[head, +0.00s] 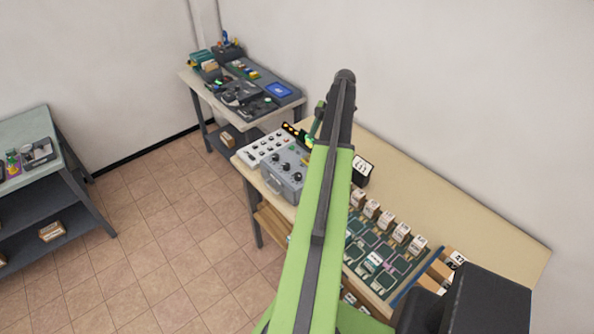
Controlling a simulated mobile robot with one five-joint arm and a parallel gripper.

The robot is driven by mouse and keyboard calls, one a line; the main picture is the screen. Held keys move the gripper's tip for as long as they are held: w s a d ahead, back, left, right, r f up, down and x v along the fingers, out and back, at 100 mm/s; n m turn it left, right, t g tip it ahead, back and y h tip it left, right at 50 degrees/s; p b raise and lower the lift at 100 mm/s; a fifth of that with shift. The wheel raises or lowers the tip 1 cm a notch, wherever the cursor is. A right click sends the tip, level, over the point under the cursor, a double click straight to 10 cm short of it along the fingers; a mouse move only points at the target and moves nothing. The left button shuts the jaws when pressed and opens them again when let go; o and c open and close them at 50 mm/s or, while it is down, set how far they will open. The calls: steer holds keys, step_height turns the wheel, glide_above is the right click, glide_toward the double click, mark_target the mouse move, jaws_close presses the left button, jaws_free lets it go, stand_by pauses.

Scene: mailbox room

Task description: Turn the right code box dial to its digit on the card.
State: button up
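The grey code box (270,186) stands near the left front edge of the long beige table, with small dark dials on its top. The right dial (298,176) is dark and round; its pointer and digits are too small to read. A white card (362,167) in a dark stand shows just right of my arm; its writing is not legible here. My green and dark arm rises through the middle of the view and covers part of the table. My gripper cannot be made out; the far end of the arm is hidden behind its nearer links.
A white panel with round buttons (266,147) sits behind the code box. Right of my arm are a green sorting board (385,252) and several small boxes. The tiled floor (165,225) between is clear.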

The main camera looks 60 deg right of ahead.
mark_target(298, 174)
steer(key=b+x, duration=1.6)
steer(key=x, duration=0.1)
steer(key=shift+w+a+f, duration=0.1)
steer(key=shift+f, duration=0.2)
steer(key=shift+r, duration=0.1)
